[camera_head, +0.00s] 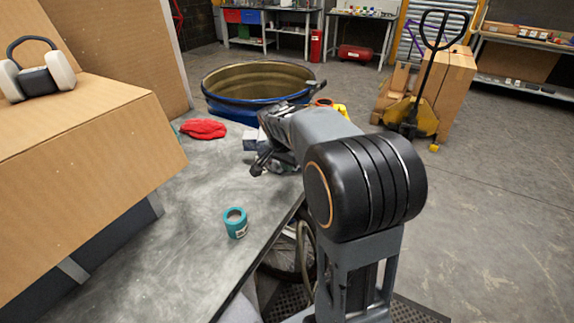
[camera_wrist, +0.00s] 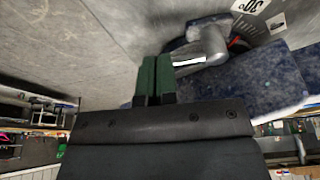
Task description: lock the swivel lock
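A grey metal lever-like part (camera_wrist: 208,45) shows beside a mottled blue body (camera_wrist: 255,85) in the wrist view. It may be the swivel lock, but I cannot tell for sure or make out its position. My gripper (camera_wrist: 155,65) has green fingertips close together with nothing visible between them. The fingertips are just left of the grey part and appear apart from it. In the head view my gripper (camera_head: 262,168) is low over the grey table, beside a small white and blue box (camera_head: 250,140). My arm hides part of that area.
A blue drum (camera_head: 235,108) with an open top stands behind the gripper. A red cloth (camera_head: 203,129) and a teal roll (camera_head: 236,223) lie on the table (camera_head: 180,240). A large cardboard box (camera_head: 85,160) blocks the left side. A pallet truck (camera_head: 415,115) stands at the back right.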

